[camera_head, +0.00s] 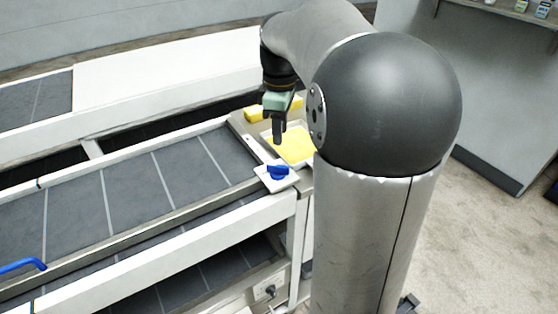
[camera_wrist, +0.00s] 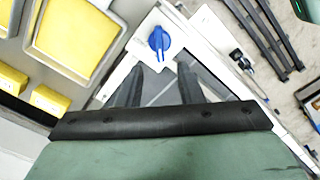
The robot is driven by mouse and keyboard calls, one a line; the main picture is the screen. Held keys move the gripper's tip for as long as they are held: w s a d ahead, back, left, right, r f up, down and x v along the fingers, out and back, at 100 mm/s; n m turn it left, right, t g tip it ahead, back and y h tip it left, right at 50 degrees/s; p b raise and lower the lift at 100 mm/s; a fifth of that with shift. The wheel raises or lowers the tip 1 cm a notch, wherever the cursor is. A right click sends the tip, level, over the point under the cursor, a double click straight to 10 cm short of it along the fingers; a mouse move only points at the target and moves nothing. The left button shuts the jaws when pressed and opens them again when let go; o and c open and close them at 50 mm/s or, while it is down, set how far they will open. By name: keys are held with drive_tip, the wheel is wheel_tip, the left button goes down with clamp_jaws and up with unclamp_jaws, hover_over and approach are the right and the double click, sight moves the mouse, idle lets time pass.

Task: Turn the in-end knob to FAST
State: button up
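A blue knob (camera_head: 278,171) sits on a white plate at the near right corner of the conveyor frame. The knob also shows in the wrist view (camera_wrist: 158,41), just beyond my fingertips, with its pointer across the white plate. Any lettering such as FAST is too small to read. My gripper (camera_head: 278,140) hangs above the machine's end, behind the knob in the head view. In the wrist view its two dark fingers (camera_wrist: 160,75) stand apart with nothing between them. They do not touch the knob.
A white-rimmed tray with a yellow pad (camera_head: 294,147) lies beside the knob, and a yellow block (camera_head: 260,114) lies behind it. A dark belt (camera_head: 130,190) runs left. A second knob or switch (camera_head: 270,291) is on the lower front panel.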

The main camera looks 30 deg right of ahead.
sight(281, 166)
wheel_tip(281, 166, down, 10)
drive_tip(key=shift+d+f+p, duration=0.1)
drive_tip(key=shift+f+p, duration=0.15)
drive_tip(key=shift+p, duration=0.15)
clamp_jaws()
